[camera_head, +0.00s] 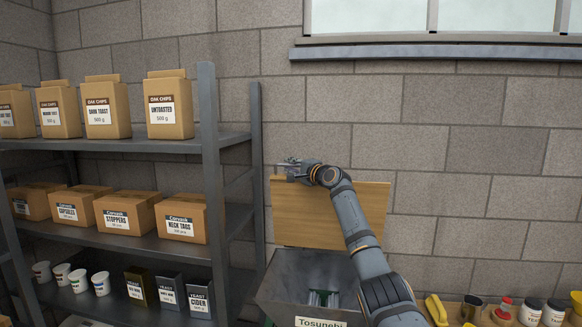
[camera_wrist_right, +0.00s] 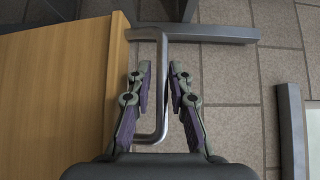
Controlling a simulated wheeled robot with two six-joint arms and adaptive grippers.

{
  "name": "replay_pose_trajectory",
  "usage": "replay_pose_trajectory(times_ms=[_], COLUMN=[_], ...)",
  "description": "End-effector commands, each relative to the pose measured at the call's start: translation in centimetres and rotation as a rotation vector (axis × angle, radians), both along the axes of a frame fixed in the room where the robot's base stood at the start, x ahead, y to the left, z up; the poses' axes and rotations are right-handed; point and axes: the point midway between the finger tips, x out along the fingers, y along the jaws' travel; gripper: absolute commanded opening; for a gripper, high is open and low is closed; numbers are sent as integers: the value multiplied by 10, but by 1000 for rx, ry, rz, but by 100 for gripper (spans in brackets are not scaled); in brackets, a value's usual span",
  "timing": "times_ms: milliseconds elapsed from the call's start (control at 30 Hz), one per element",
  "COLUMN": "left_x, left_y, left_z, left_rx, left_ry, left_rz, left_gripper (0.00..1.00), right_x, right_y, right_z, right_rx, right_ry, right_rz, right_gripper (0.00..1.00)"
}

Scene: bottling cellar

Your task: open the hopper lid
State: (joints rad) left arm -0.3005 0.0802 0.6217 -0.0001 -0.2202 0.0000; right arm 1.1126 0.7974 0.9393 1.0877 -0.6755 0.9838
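The hopper (camera_head: 283,298) is a grey metal bin at bottom centre, labelled Tosunebi. Its wooden lid (camera_head: 300,222) stands raised, roughly upright, behind the open mouth. Some greenish items show inside the hopper. My right gripper (camera_head: 290,169) is at the lid's upper left corner, and my right arm crosses in front of the lid. In the right wrist view the lid (camera_wrist_right: 52,95) fills the left side. My left gripper is out of view.
A metal shelf (camera_head: 210,150) with cartons, cups and yeast boxes stands close on the left. A block wall (camera_head: 480,150) is behind the lid. Jars (camera_head: 530,311) and a yellow-handled tool (camera_head: 436,310) sit at lower right.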

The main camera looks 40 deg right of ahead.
Motion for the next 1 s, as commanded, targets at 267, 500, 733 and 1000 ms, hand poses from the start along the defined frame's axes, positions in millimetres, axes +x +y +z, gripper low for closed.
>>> replay_pose_trajectory(times_ms=[267,500,733,1000], left_x=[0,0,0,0], left_y=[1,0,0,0], left_z=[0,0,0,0], left_rx=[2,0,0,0], left_ry=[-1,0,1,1], left_rz=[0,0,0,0], left_gripper=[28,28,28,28], right_x=[-2,-32,-64,-74], right_y=[-1,1,4,9], right_z=[0,-2,-3,-2], right_rx=[-2,-10,-7,-1], right_ry=[-1,4,4,1], right_rz=[-2,-4,-6,0], right_gripper=[21,21,21,21])
